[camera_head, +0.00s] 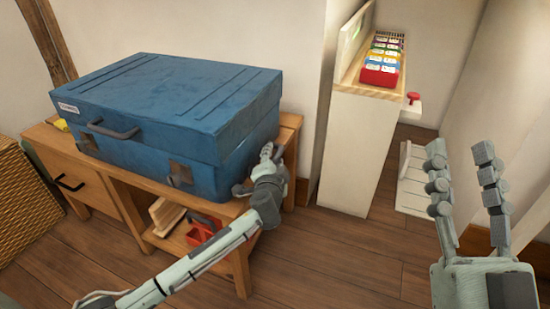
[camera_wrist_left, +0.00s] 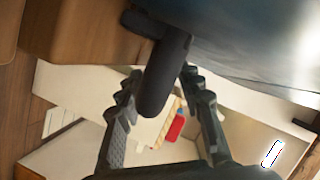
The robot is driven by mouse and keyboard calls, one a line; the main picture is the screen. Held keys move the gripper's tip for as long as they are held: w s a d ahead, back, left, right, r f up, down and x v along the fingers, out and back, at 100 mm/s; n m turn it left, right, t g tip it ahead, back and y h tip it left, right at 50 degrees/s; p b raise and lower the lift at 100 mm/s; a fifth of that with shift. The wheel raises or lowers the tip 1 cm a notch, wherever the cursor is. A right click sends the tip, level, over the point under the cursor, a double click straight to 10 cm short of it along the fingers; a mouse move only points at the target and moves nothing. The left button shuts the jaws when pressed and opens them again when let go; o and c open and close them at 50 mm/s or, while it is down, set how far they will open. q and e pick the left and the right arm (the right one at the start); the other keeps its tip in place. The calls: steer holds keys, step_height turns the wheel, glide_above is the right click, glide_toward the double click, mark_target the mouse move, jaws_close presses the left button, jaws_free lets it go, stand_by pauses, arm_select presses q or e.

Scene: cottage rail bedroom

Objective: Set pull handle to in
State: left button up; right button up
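A large blue suitcase (camera_head: 170,105) lies on a wooden bench. A dark handle (camera_wrist_left: 165,75) sticks out beside the blue surface in the left wrist view; it is hidden or hard to make out at the suitcase's right end in the head view. My left gripper (camera_head: 266,158) is at that right end. Its fingers are apart on either side of the handle, with gaps showing, so it seems not clamped. Another dark handle (camera_head: 112,130) is on the suitcase's front. My right gripper (camera_head: 463,158) is open and empty at the right, away from the suitcase.
The wooden bench (camera_head: 290,128) has a drawer with a black handle (camera_head: 70,183) and a lower shelf holding a red item (camera_head: 203,228). A white cabinet (camera_head: 355,140) with a red tray of colourful items (camera_head: 381,65) stands right of it. Wooden floor is clear in front.

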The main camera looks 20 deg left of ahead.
arm_select(q)
steer(key=shift+d, duration=0.1)
steer(key=shift+s+d+r, duration=0.1)
steer(key=shift+s+d, duration=0.1)
steer(key=shift+s, duration=0.3)
steer(key=v, duration=1.1)
steer(key=shift+r, duration=0.1)
